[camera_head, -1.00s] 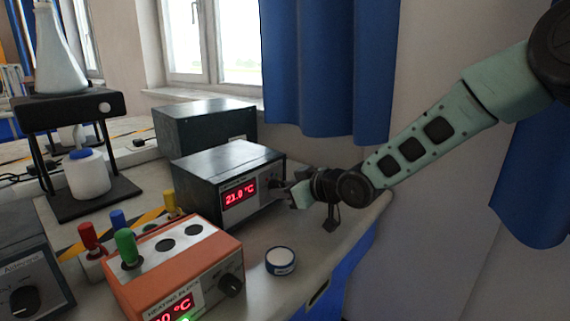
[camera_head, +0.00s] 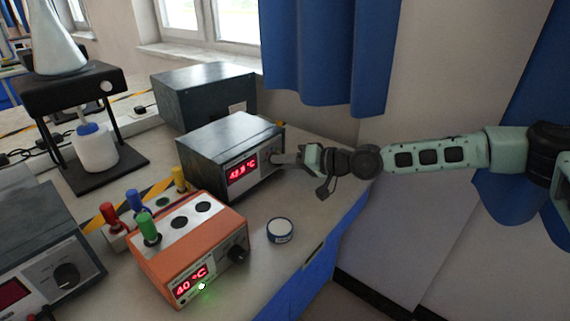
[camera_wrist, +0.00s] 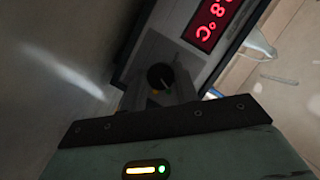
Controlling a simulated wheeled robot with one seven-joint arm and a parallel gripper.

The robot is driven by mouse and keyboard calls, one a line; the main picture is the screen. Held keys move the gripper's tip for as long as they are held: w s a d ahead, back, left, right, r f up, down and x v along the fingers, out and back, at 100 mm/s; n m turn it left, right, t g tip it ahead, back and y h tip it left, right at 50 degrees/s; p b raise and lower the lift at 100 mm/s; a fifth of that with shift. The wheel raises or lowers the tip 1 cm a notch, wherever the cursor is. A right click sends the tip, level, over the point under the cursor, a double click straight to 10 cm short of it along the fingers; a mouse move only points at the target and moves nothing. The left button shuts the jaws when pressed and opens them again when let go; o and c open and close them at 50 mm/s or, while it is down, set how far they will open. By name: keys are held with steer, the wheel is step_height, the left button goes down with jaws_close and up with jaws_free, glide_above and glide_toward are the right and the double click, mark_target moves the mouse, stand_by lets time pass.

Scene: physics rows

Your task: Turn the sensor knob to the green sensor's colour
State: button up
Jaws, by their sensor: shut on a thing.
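The dark sensor meter (camera_head: 228,135) has a red display reading about 42.8 °C; the first digits are hard to read. Its black knob (camera_wrist: 160,76) sits on the front panel beside the display, with small coloured marks around it in the wrist view. My gripper (camera_head: 284,159) reaches in from the right and is shut on this knob, hiding it in the head view. The green sensor (camera_head: 148,228) stands upright in a hole of the orange heating block (camera_head: 215,253), whose display reads 40 °C. The red (camera_head: 108,215), blue (camera_head: 135,201) and yellow (camera_head: 179,180) sensors stand behind the block.
A white round tub with a blue rim (camera_head: 280,231) lies on the bench near the right edge. Another dark box (camera_head: 203,97) stands behind the meter. A flask on a stand (camera_head: 68,98) is at the back left, and another knobbed device (camera_head: 45,250) is at front left.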

steer(key=m+b, duration=0.1)
steer(key=b, duration=0.1)
steer(key=shift+f+m+y+b, duration=0.3)
steer(key=shift+f+y+b, duration=0.05)
steer(key=shift+y+b, duration=0.05)
steer(key=shift+g+b, duration=0.3)
steer(key=shift+b, duration=0.2)
steer(key=shift+r+m+y+b, duration=0.2)
steer(key=shift+m+y+b, duration=0.1)
steer(key=shift+m, duration=0.1)
steer(key=o, duration=1)
steer(key=v, duration=1.7)
steer(key=shift+s+d+r+b, duration=0.1)
steer(key=shift+s+d+b, duration=0.05)
steer(key=shift+b, duration=0.25)
steer(key=shift+d, duration=0.1)
